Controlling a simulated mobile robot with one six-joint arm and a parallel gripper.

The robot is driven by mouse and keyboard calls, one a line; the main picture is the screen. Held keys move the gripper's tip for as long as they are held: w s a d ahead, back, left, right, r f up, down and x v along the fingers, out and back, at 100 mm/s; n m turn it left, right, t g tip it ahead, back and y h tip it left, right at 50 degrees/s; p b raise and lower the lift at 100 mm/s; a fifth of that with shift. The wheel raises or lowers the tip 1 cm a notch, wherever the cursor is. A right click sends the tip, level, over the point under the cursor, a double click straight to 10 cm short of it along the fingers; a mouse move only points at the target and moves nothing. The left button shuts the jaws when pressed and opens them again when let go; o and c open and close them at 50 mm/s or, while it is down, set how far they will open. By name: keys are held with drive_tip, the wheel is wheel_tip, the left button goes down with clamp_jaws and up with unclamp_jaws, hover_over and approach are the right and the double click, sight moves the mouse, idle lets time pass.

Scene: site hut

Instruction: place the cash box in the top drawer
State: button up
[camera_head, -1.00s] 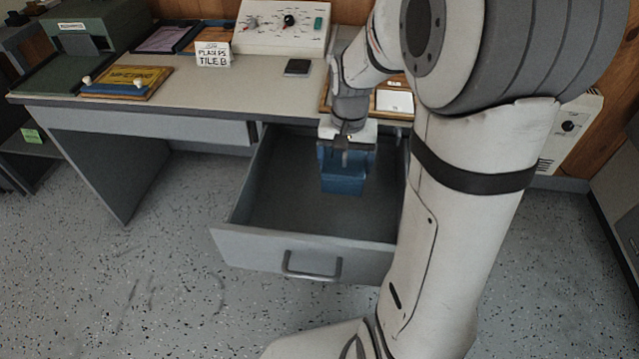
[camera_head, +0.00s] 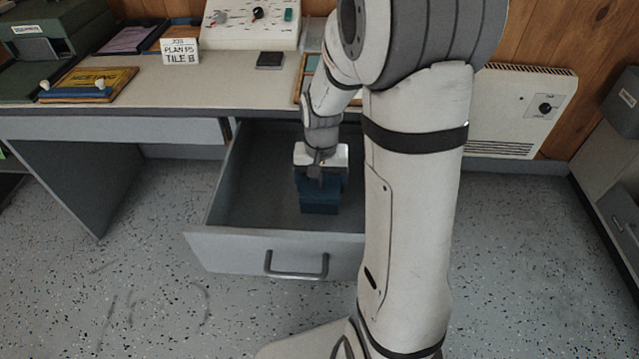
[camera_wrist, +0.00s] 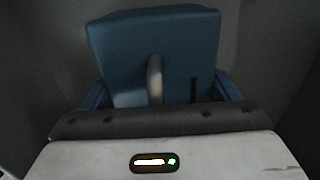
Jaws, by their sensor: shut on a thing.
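The cash box (camera_head: 319,198) is a small blue box inside the open top drawer (camera_head: 268,238), toward its right half. My gripper (camera_head: 320,178) points down into the drawer and is shut on the cash box from above. The wrist view shows the blue cash box (camera_wrist: 155,50) close up, with a curved grey handle standing between the fingers. My gripper hides the top of the box in the head view. I cannot tell whether the box's underside touches the drawer floor. The rest of the visible drawer floor is bare.
The desk top (camera_head: 200,85) above the drawer holds a sign (camera_head: 180,51), a white control panel (camera_head: 252,20), a dark small block (camera_head: 270,60) and a yellow-topped board (camera_head: 90,80). A white heater (camera_head: 520,110) is on the wall at right. The speckled floor in front is clear.

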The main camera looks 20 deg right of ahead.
drive_tip(key=o, duration=0.9)
drive_tip(key=shift+f, duration=0.15)
drive_tip(key=o, duration=0.4)
wheel_tip(320, 180, up, 12)
drive_tip(key=p, duration=0.4)
drive_tip(key=shift+r, duration=0.2)
drive_tip(key=s+a+r+n, duration=0.1)
drive_tip(key=s, duration=0.4)
drive_tip(key=s+a+r+n, duration=0.1)
drive_tip(key=s+n, duration=0.1)
drive_tip(key=s, duration=0.3)
drive_tip(key=s+a+n+t, duration=0.1)
drive_tip(key=s, duration=0.3)
drive_tip(key=shift+s+a+r+n, duration=0.2)
drive_tip(key=shift+s+r+n, duration=0.1)
drive_tip(key=shift+s+r, duration=0.1)
